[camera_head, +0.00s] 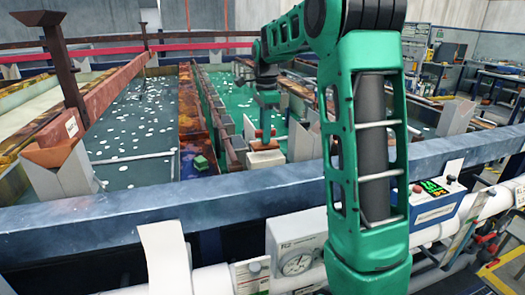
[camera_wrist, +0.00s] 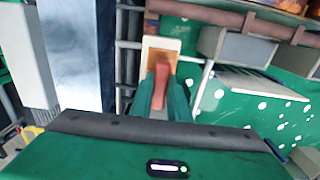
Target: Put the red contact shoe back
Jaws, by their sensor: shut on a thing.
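The red contact shoe (camera_wrist: 160,86) is between the green fingers of my gripper (camera_wrist: 165,100) in the wrist view. My gripper is shut on it. A tan block with a pale edge (camera_wrist: 161,47) lies just beyond the shoe in that view; I cannot tell whether the shoe touches it. In the head view my gripper (camera_head: 266,121) points down over the tank line, with a red part (camera_head: 259,133) just under it and a tan-topped white block (camera_head: 265,146) below. The fingertips are small and partly hidden there.
A blue-grey beam (camera_head: 120,210) crosses in front.

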